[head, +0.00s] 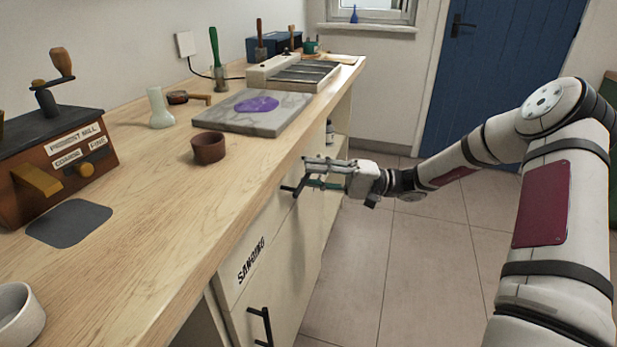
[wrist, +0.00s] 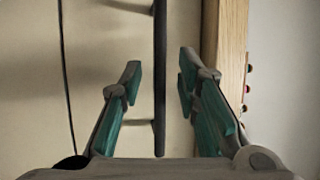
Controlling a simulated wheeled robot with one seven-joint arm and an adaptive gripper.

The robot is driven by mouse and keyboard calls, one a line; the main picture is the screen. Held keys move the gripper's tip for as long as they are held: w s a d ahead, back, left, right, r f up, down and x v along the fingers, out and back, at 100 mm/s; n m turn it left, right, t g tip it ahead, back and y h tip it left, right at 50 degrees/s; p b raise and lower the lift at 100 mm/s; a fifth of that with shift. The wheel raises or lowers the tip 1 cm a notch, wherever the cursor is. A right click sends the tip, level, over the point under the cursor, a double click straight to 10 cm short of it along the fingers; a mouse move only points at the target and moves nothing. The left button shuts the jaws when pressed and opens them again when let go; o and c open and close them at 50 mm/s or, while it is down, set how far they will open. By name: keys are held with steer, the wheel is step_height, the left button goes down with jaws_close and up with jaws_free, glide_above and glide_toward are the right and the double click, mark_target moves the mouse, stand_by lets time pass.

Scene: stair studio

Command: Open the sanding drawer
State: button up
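The sanding drawer is a cream front below the bench top, with a black SANDING label (head: 251,260). It looks flush with the bench. A dark bar handle (head: 296,188) is at my gripper (head: 308,172), farther along that front; I cannot clearly see the panel seam between label and handle. In the wrist view, the handle (wrist: 160,75) runs upright in the picture between my two green-padded fingers. My gripper (wrist: 160,75) is open, with a visible gap from the bar to each finger. The arm reaches in from the right.
Another black handle (head: 260,326) is lower on the cabinet. The wooden bench top (head: 190,240) holds a pigment mill (head: 60,150), a brown cup (head: 208,148) and a stone slab (head: 253,112). The tiled floor (head: 410,270) before the bench is clear. A blue door (head: 495,75) is behind.

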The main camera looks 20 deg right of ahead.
steer(key=shift+x, duration=0.8)
steer(key=shift+c, duration=0.6)
jaws_close()
